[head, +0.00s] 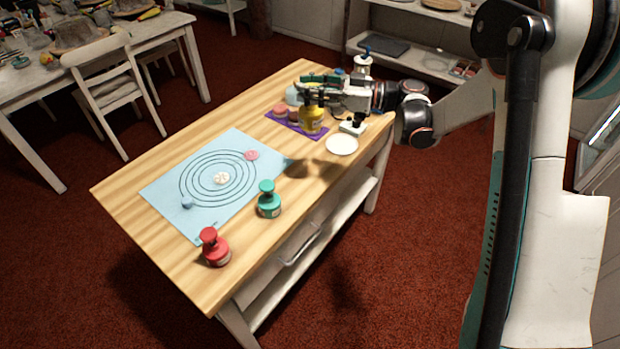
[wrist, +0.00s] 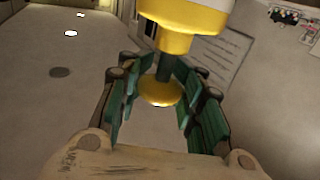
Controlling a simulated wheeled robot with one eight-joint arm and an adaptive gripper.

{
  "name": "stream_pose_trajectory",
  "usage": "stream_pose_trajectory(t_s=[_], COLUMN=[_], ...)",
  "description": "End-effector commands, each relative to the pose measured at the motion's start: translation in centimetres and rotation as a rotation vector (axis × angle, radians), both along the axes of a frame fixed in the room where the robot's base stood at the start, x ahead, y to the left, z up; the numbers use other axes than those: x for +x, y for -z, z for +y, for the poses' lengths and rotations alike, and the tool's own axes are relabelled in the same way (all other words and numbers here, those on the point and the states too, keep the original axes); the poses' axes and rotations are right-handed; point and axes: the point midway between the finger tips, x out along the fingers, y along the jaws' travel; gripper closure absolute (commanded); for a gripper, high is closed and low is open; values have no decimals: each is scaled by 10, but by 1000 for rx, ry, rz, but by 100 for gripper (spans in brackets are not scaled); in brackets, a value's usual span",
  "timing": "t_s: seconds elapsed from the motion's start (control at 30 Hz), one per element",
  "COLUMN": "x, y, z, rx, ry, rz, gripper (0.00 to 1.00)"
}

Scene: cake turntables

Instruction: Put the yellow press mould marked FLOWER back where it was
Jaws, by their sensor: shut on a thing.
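The yellow press mould (head: 311,119) is in my gripper (head: 318,98), over the purple mat (head: 283,127) at the far end of the table. In the wrist view its yellow neck and knob (wrist: 160,90) sit between the green finger pads, with the wider body at the top of the picture. My gripper is shut on it. Whether the mould touches the mat I cannot tell, and the word FLOWER is not readable. A teal press mould (head: 269,201) and a red press mould (head: 215,248) stand upright on the near part of the table.
A light blue mat (head: 160,192) with dark rings bears a white piece (head: 221,178), a pink piece (head: 252,155) and a blue piece (head: 187,205). Pink pieces (head: 280,111) lie by the purple mat. A white plate (head: 342,145) lies right of it.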

Motion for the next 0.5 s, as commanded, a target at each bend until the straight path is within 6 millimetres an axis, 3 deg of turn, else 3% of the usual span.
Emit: stream_pose_trajectory(t_s=[0.13,0.23,0.5], x=[-11,-14,-14], y=[-2,8,73], z=[0,0,0], rx=[0,0,0], ry=[-82,-99,-99], rz=[0,0,0], gripper=[100,100,100])
